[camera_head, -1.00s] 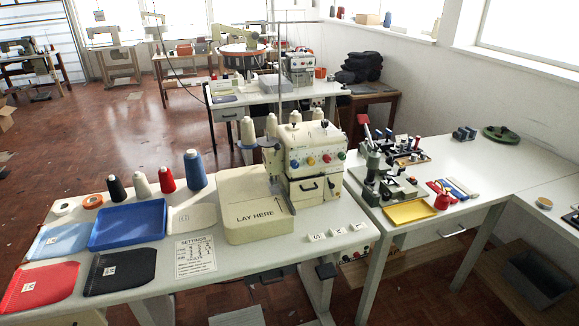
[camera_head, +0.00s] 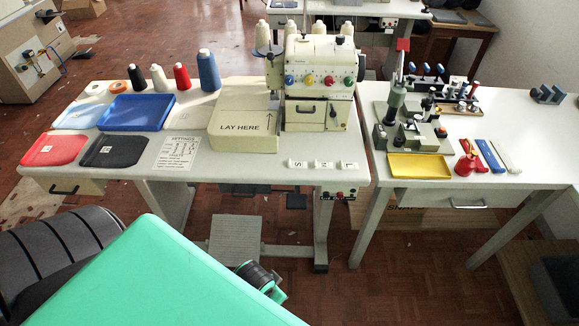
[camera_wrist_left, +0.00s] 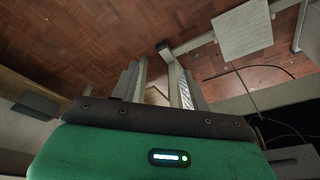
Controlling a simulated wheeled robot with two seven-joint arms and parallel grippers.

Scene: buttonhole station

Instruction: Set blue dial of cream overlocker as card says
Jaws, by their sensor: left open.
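The cream overlocker (camera_head: 318,62) stands on the white table in the head view. The dial's pointer is too small to read. The settings card (camera_head: 178,152) lies flat on the table, left of the LAY HERE platform; its small lines are not legible. My left gripper (camera_wrist_left: 158,80) shows in the left wrist view, open and empty, with floor beyond its fingers. It is well away from the dial. My right gripper is not in view.
Blue tray (camera_head: 139,112), thread cones and cloth pieces occupy the table's left. White lettered blocks (camera_head: 322,164) lie at its front edge. A second table (camera_head: 460,205) at right holds a green press (camera_head: 397,100) and yellow tray (camera_head: 418,164). A grey pedal (camera_head: 236,238) is below.

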